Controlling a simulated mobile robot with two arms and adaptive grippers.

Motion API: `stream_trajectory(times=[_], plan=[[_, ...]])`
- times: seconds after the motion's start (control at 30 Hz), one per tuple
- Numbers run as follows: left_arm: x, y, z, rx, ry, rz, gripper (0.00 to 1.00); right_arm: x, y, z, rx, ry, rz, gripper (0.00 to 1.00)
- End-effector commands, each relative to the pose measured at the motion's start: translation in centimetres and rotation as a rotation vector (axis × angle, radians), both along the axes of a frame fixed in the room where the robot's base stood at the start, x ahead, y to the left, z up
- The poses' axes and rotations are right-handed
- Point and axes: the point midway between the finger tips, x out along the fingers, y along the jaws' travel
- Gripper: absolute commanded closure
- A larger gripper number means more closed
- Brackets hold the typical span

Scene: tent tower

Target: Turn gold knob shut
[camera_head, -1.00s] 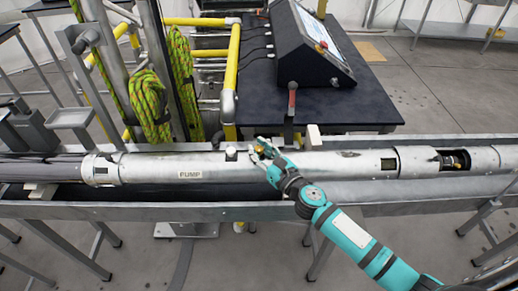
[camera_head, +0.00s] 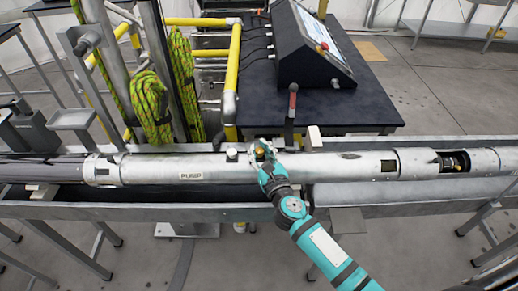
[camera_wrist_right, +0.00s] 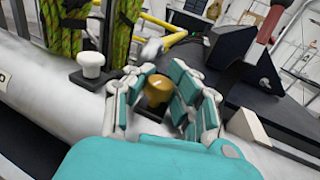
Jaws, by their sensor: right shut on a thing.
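The gold knob (camera_wrist_right: 158,90) sits on top of the silver pipe (camera_head: 230,164), between the fingers of my right gripper (camera_wrist_right: 158,88) in the right wrist view. In the head view the gold knob (camera_head: 260,153) shows as a small gold spot at the tip of my right gripper (camera_head: 262,152). The fingers are closed around the knob from both sides, and its top is visible between them. My left gripper is not in view.
A white knob (camera_wrist_right: 91,63) stands on the pipe just left of the gold one. A red-handled lever (camera_head: 291,105) rises behind my gripper. A dark table with a control console (camera_head: 312,50) stands behind the pipe.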

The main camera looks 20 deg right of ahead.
Motion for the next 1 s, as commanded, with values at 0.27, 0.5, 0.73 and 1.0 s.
stream_trajectory(times=[0.27, 0.5, 0.73, 1.0], plan=[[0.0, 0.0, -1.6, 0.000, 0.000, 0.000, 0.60, -0.2, 0.3, -0.8, 0.006, 0.008, -0.208, 1.00], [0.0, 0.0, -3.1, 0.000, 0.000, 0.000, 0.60, -0.1, 0.2, -0.8, 0.003, 0.009, -0.329, 1.00], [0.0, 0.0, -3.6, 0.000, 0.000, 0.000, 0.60, -0.1, 0.1, -0.6, -0.002, 0.010, -0.384, 1.00], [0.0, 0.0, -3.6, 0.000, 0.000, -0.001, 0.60, -0.1, 0.1, -0.6, -0.003, 0.010, -0.392, 1.00]])
